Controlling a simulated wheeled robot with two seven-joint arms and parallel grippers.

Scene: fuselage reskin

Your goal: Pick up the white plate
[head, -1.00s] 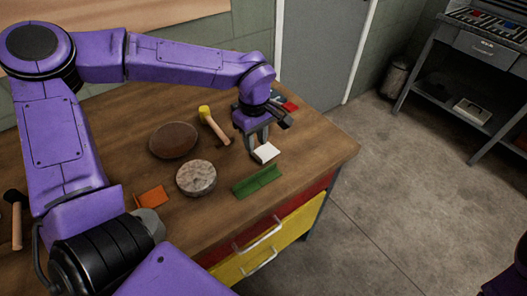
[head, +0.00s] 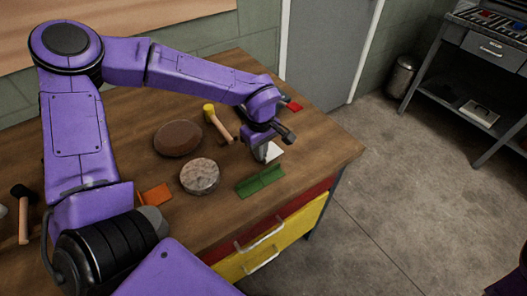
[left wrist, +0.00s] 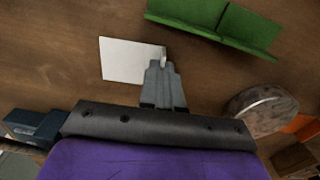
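The white plate (head: 275,152) lies near the right end of the wooden workbench, partly hidden by my left gripper (head: 268,155) in the head view. In the left wrist view the white plate (left wrist: 128,61) looks flat against the wood. My left gripper (left wrist: 162,64) is at the plate's right edge there, its fingers close together with a small white strip between the tips. The fingers look shut on that edge; the plate shows no clear gap above the bench. My right gripper is not in view.
Around the plate on the workbench (head: 225,215) are a green angled piece (head: 260,181), a round stone-like disc (head: 199,176), a brown disc (head: 178,138), a yellow-headed mallet (head: 218,122) and an orange piece (head: 155,194). A red piece (head: 295,107) lies behind.

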